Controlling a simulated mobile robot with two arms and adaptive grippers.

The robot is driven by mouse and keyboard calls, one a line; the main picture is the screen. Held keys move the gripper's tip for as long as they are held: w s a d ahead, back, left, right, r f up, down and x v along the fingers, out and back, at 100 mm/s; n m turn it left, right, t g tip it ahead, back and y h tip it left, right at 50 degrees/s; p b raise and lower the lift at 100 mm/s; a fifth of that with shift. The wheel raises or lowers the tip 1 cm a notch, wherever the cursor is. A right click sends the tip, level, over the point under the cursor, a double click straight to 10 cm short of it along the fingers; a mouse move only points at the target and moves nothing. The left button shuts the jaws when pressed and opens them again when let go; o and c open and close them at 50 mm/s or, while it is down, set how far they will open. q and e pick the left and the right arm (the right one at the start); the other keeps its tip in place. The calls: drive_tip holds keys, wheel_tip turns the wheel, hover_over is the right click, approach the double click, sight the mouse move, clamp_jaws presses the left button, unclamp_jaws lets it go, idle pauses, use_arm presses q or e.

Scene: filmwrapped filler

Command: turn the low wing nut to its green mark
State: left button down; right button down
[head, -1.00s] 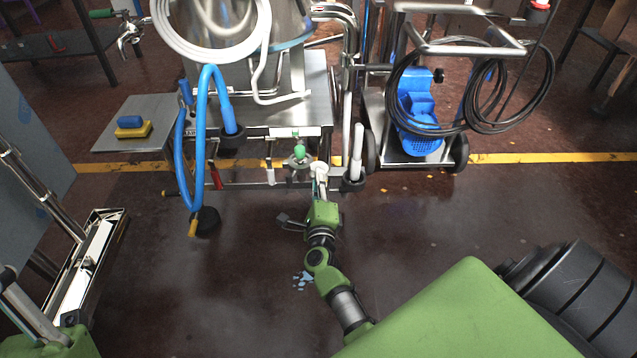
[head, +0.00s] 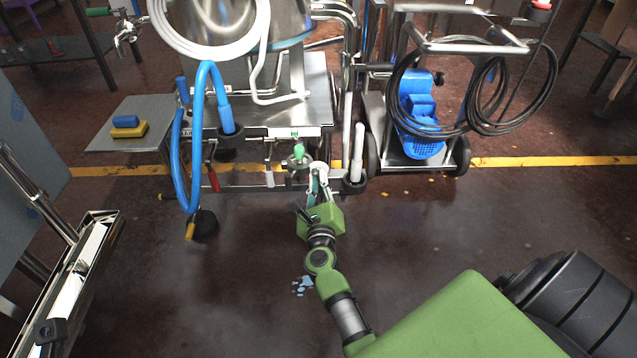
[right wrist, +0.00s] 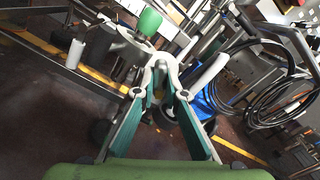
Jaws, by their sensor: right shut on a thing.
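My right gripper (head: 317,170) reaches up to the front of the steel skid, just right of and below a green knob (head: 299,151). In the right wrist view its two teal-padded fingers close together at the tips (right wrist: 160,66). They are shut on the low wing nut, a pale metal part (right wrist: 128,47) that is mostly hidden by the fingertips. The green knob (right wrist: 150,21) stands just beyond them. A small green mark (head: 294,134) shows on a white plate above the knob; I cannot tell whether it belongs to this nut. My left gripper is out of view.
A blue hose (head: 203,90) hangs left of the knob, and a red-handled lever (head: 213,178) is near it. A trolley with a blue pump (head: 418,110) and coiled black cable stands at right. The floor in front (head: 440,230) is clear, with a small puddle.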

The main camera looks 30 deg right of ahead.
idle(0.3)
drive_tip(key=c, duration=2.1)
unclamp_jaws()
